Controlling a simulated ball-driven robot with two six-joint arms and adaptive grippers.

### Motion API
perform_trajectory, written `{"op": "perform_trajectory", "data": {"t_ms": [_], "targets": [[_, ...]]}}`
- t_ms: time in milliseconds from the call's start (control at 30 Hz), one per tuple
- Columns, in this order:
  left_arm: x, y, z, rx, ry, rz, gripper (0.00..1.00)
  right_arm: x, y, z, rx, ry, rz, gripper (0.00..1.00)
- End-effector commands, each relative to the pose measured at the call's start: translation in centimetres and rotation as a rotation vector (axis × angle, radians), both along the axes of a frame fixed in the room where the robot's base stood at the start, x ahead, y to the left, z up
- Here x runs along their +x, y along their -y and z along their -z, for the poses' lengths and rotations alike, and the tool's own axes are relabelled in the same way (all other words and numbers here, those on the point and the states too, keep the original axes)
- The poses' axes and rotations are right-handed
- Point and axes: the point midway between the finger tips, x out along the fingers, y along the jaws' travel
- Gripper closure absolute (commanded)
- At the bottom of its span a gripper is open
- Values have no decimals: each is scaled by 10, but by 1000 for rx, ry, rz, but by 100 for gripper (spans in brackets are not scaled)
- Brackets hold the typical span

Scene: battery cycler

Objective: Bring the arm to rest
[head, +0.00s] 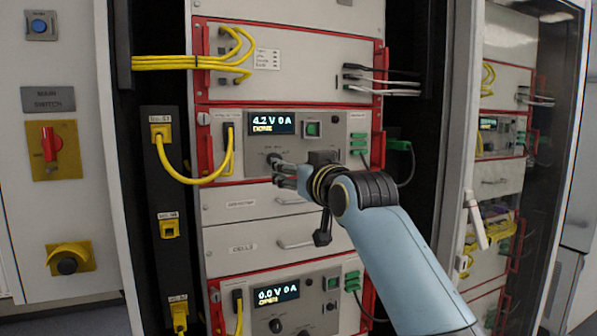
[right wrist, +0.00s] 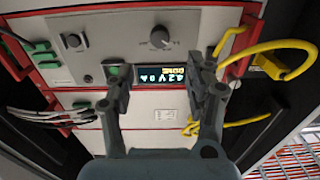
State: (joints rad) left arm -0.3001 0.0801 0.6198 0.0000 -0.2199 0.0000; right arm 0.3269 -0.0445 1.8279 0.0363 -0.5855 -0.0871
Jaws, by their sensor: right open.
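My right arm reaches in from the lower right in the head view. My right gripper (head: 283,174) is in front of the upper cycler unit (head: 250,172), near its knob (head: 272,158). In the right wrist view, my right gripper (right wrist: 162,88) has its two fingers spread wide with nothing between them. The unit's display (right wrist: 160,74), upside down there, shows between the fingers, and a knob (right wrist: 160,38) stands clear beyond them. In the head view the display (head: 272,122) reads 4.2 V 0 A. My left gripper is not in view.
A yellow cable (head: 205,180) loops from the black strip (head: 172,215) to the unit. Green plugs (head: 358,145) sit on its right. A lower unit's display (head: 277,295) reads 0.0 V 0 A. A red main switch (head: 50,145) is at left. An open door (head: 460,130) stands at right.

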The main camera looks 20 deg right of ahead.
Motion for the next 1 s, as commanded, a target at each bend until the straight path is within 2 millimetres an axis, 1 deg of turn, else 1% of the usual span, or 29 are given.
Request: {"op": "perform_trajectory", "data": {"t_ms": [33, 100, 200, 567, 667, 733, 767, 833, 867, 900, 967, 1000], "targets": [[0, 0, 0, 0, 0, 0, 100, -6, 0, 0, 0, 0, 0, 46], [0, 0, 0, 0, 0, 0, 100, -11, 0, 0, 0, -1, 0, 46], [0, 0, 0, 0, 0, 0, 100, -14, 0, 0, 0, -1, 0, 46], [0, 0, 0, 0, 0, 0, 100, -14, 0, 0, 0, -1, 0, 46], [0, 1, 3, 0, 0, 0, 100, -15, 1, 7, 0, -7, 0, 46], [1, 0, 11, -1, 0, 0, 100, -19, 1, 27, -3, -28, 0, 46], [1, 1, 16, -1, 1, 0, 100, -21, 2, 41, -4, -41, 1, 46], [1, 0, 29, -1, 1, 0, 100, -26, 4, 83, -10, -92, 2, 46], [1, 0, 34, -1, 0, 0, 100, -29, 4, 105, -13, -122, 2, 46], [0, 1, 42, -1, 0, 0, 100, -32, 5, 137, -18, -165, 2, 46], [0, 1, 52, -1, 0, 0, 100, -39, 7, 188, -25, -236, 2, 46], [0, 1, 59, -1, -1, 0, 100, -45, 9, 222, -29, -284, 3, 46]]}}
